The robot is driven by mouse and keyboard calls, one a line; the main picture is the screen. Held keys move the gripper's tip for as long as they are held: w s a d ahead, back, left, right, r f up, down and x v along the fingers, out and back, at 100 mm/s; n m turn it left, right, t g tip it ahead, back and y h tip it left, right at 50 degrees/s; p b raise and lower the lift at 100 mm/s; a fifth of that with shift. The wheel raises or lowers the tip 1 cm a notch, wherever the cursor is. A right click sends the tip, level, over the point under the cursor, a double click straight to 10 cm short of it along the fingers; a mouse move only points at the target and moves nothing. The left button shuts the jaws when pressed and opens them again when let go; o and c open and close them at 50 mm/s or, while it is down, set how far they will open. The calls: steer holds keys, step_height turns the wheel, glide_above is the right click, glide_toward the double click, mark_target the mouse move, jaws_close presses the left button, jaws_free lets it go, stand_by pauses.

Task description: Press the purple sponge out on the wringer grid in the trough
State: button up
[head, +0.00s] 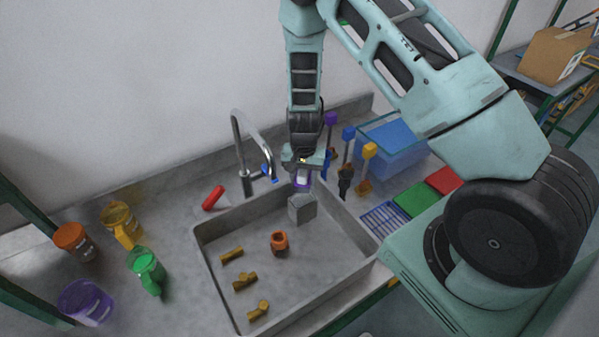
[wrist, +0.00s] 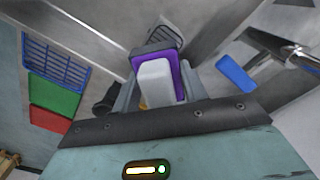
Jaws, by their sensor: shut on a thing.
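My gripper (head: 303,168) points down over the far part of the grey trough (head: 213,270). Its jaws are shut on the purple sponge (head: 303,184), which has a pale block on its near side. In the wrist view, the sponge (wrist: 174,62) sits between the two fingers (wrist: 160,88). A grey block-shaped stand (head: 301,209) is in the trough just below the sponge. In the wrist view, a dark slatted grid (wrist: 166,35) shows beyond the sponge, apparently on that stand. I cannot tell whether the sponge touches it.
A tap (head: 240,140) rises behind the trough, close left of my gripper. An orange cup (head: 279,242) and several brown pieces (head: 245,281) lie in the trough.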

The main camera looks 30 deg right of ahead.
mark_target(303, 199)
steer(key=shift+f+b, duration=1.95)
steer(key=shift+f, duration=1)
steer(key=shift+s+f+b, duration=0.1)
steer(key=shift+f+b, duration=0.3)
steer(key=shift+f, duration=0.05)
steer(key=shift+r, duration=0.1)
stand_by(0.3)
steer(key=shift+r+p, duration=2.55)
steer(key=shift+r, duration=1)
steer(key=shift+f, duration=0.15)
